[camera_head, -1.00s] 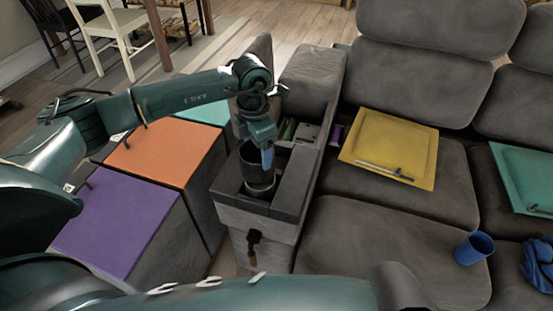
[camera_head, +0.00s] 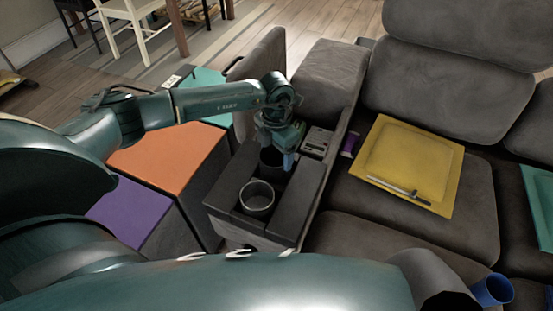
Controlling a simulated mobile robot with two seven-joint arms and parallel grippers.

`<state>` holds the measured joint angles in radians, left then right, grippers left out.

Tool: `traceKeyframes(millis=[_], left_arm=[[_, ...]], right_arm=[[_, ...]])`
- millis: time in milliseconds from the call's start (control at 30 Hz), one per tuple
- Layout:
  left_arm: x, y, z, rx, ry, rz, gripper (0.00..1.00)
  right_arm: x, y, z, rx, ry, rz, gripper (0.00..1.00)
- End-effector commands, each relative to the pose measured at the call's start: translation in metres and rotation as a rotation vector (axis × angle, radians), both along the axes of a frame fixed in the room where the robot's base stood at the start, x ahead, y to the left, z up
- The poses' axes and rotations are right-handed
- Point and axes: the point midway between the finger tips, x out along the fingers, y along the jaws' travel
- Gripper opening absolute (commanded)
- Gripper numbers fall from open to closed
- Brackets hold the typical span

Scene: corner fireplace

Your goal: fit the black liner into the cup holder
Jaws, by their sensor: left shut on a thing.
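The cup holder (camera_head: 257,184) is a round opening with a silver rim in the dark grey sofa console, and it looks empty. The black liner (camera_head: 270,160) is a dark cup shape just behind the holder, apart from its rim in the picture. My left gripper (camera_head: 288,158) points down and is shut on the liner at its right side. The liner's lower part is hard to make out against the dark console, so I cannot tell its height above it. My right gripper is not in view.
A yellow tray (camera_head: 430,160) with a pen-like item lies on the sofa seat. Orange (camera_head: 170,157) and purple (camera_head: 128,211) box tops stand left. A blue cup (camera_head: 492,290) is at lower right.

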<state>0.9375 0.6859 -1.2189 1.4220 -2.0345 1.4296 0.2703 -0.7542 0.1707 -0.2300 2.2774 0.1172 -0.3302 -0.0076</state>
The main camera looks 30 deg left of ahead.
Motion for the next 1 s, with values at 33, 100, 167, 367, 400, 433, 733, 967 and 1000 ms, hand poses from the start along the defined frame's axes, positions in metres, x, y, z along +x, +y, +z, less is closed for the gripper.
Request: traceKeyframes(millis=[33,100,167,367,400,433,733,967,1000], left_arm=[[-0.001,0.0,-0.007,0.0,0.003,0.0,0.39],[-0.001,-0.001,-0.018,0.0,0.002,0.001,0.39],[-0.001,0.0,-0.027,-0.001,0.004,0.0,0.39],[0.0,0.0,-0.032,0.0,0.0,-0.001,0.39],[0.0,0.0,-0.032,0.0,0.0,-0.001,0.39],[0.0,0.0,-0.032,0.0,0.0,-0.001,0.39],[0.0,0.0,-0.035,0.0,0.001,-0.001,0.85],[0.0,0.0,-0.035,0.0,0.001,-0.001,0.95],[0.0,0.0,-0.035,0.0,0.001,-0.001,0.95]], right_arm=[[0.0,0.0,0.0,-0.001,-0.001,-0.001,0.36],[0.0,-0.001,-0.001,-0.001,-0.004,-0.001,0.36],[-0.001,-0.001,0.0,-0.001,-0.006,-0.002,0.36],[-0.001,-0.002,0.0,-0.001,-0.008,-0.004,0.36],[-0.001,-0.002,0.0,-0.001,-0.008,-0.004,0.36],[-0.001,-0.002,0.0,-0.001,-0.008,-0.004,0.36],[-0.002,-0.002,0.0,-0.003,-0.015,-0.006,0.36],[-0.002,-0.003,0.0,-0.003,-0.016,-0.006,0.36],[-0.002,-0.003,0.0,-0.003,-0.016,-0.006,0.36]])
